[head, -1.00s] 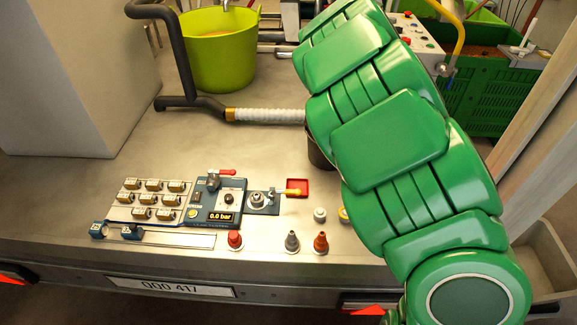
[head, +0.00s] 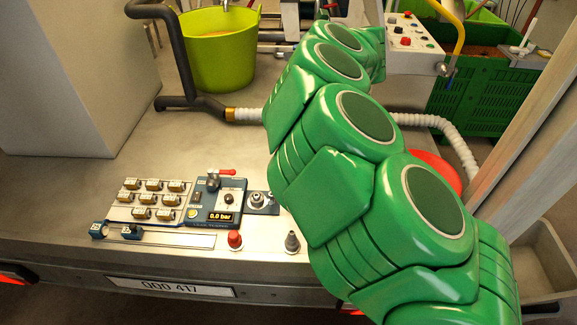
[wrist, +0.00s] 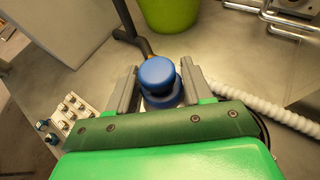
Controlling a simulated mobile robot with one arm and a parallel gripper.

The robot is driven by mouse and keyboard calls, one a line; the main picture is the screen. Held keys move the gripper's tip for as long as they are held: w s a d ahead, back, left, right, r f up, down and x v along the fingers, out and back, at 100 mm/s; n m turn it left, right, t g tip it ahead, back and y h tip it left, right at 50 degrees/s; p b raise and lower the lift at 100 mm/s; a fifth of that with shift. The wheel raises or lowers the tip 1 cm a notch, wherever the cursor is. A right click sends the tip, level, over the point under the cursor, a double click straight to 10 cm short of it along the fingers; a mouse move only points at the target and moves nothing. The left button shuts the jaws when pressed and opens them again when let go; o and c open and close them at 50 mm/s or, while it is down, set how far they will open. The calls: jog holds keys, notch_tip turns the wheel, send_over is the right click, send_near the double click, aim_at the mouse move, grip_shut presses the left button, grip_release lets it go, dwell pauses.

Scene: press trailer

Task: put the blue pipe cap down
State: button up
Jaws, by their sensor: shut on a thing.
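In the wrist view, the blue pipe cap (wrist: 157,74) is a round, stepped blue piece held between the two grey fingers of my gripper (wrist: 159,70). The gripper is shut on it. Behind the cap lies the bench top, with the green tub beyond. Whether the cap touches the bench cannot be told. In the head view my green arm stretches up toward the back, and it hides the gripper and the cap.
The lime tub (head: 222,48) stands at the back left, near a dark bent pipe (head: 182,60). A white ribbed hose (head: 440,126) runs right. Bare bench lies left of my arm.

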jog(key=s+a+n+g+y, duration=0.1)
jog(key=s+a+f+n+g+y, duration=0.1)
jog(key=s, duration=0.1)
jog(key=shift+s+a+f, duration=0.1)
jog(key=shift+s+a, duration=0.2)
jog(key=shift+a, duration=0.05)
notch_tip(320, 180, down, 40)
jog(key=shift+s+a+r, duration=0.1)
jog(key=shift+n, duration=0.3)
jog(key=shift+w, duration=2)
jog(key=shift+f, duration=0.65)
jog(key=shift+f, duration=0.1)
jog(key=o, duration=1.1)
jog(key=shift+v, duration=2.8)
